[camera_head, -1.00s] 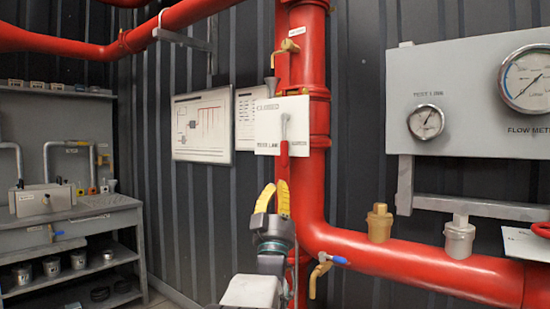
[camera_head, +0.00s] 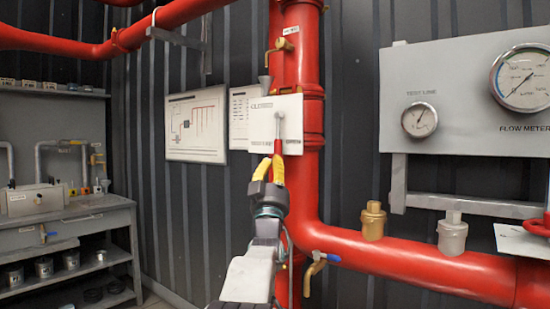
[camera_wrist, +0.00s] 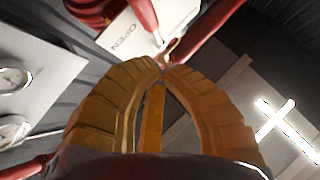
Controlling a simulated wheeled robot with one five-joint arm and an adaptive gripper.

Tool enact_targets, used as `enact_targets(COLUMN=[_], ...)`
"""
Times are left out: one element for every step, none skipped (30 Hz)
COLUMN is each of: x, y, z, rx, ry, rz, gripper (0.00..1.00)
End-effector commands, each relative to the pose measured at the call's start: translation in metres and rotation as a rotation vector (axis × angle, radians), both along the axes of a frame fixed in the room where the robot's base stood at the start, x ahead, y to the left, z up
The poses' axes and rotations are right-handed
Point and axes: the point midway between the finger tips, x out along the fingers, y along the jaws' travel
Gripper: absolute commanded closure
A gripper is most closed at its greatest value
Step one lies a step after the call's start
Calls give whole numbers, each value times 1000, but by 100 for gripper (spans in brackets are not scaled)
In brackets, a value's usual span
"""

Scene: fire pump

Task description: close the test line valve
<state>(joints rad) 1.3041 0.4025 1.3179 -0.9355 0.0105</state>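The test line valve shows as a white plate (camera_head: 262,112) on the red vertical pipe, with a lever (camera_head: 278,132) that has a red grip. The lever points down from its pivot, along the right part of the plate. In the wrist view, the fingers (camera_wrist: 162,66) arch toward each other with a narrow gap. The red grip (camera_wrist: 144,14) and the "OPEN" label (camera_wrist: 129,36) are beyond them.
A grey gauge panel (camera_head: 455,130) with two dials is to the right. The red pipe (camera_head: 420,265) bends right below, with a small blue-handled tap (camera_head: 326,257) near the bend. A workbench (camera_head: 75,215) stands at the left.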

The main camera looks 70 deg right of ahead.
Motion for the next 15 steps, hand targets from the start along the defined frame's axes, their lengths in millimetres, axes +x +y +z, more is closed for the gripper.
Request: enact_targets(x=[1,2,3,3,4,4,5,5,7,7,8,9,9,10,11], y=[-4,-6,-9,-10,-13,-15,-16,-18,-23,-25,-28,-31,-33,-35,-37], z=[3,5,8,10,12,15,17,19,17,17,17,17,17,17,17], rx=[-1,-1,-1,-2,0,-2,-1,-1,1,1,1,1,0,1,0], ry=[0,0,0,-1,0,-1,0,0,0,0,0,0,0,1,1], rz=[0,0,0,0,0,0,0,0,0,0,0,0,0,1,1], gripper=[100,100,100,100,100,100,100,100,100,100,100,100,100,100,100])
